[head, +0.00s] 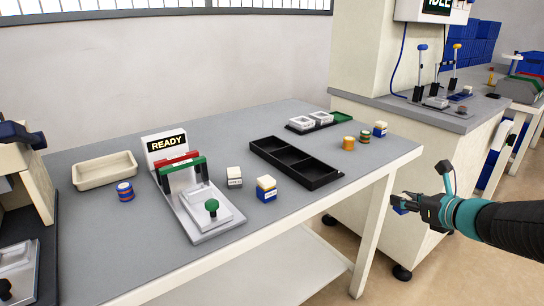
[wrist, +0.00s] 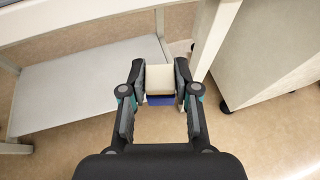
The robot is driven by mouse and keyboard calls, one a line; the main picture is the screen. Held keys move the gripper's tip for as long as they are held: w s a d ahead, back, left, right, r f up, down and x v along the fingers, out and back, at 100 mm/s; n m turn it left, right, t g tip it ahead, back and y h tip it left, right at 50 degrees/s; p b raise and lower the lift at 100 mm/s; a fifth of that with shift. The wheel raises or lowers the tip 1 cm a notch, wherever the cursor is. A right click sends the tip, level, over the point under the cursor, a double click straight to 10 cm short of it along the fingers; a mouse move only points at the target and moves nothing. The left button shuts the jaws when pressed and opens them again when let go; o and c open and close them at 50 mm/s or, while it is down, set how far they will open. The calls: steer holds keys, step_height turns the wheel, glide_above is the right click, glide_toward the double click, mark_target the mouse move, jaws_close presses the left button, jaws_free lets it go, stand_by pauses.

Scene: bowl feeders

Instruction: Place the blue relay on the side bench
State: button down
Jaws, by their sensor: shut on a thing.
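My gripper (head: 403,202) is in the air past the right edge of the grey-topped bench (head: 225,145). In the wrist view my gripper (wrist: 160,88) is shut on a small block, the blue relay (wrist: 160,99), with a cream part and a blue part between the fingers. In the head view only a bit of blue on the relay (head: 399,210) shows at the fingertips. Beneath it are the floor and a bench leg. A second grey-topped counter (head: 455,121) stands at the back right; I cannot tell which surface is the side bench.
The bench holds a black divided tray (head: 296,164), a READY fixture (head: 197,192), a cream bin (head: 104,170), white-and-blue blocks (head: 266,189) (head: 380,129), an orange cylinder (head: 348,142) and a striped cylinder (head: 125,192). A bench leg (head: 371,235) stands near my gripper.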

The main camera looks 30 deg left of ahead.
steer(key=s+a+r+n+g+y+b, duration=0.1)
steer(key=s+a+r, duration=0.25)
steer(key=r, duration=0.35)
steer(key=s+a+r+n+g+b, duration=0.1)
steer(key=s+a+r, duration=0.2)
steer(key=s+r, duration=0.3)
steer(key=s+a+r+n+g+y+b, duration=0.1)
steer(key=s+a+r, duration=0.2)
steer(key=r, duration=0.6)
steer(key=b, duration=0.2)
glide_above(335, 164)
step_height(335, 164, down, 8)
steer(key=shift+r, duration=0.2)
steer(key=shift+f+b, duration=0.7)
steer(key=shift+f, duration=1.3)
steer(key=shift+f, duration=0.15)
steer(key=c, duration=0.9)
jaws_free()
steer(key=shift+o, duration=0.2)
steer(key=shift+d+r, duration=0.15)
steer(key=shift+r, duration=0.1)
steer(key=p+v, duration=0.1)
steer(key=v, duration=1)
steer(key=shift+s+d+r, duration=0.2)
steer(key=shift+d, duration=0.15)
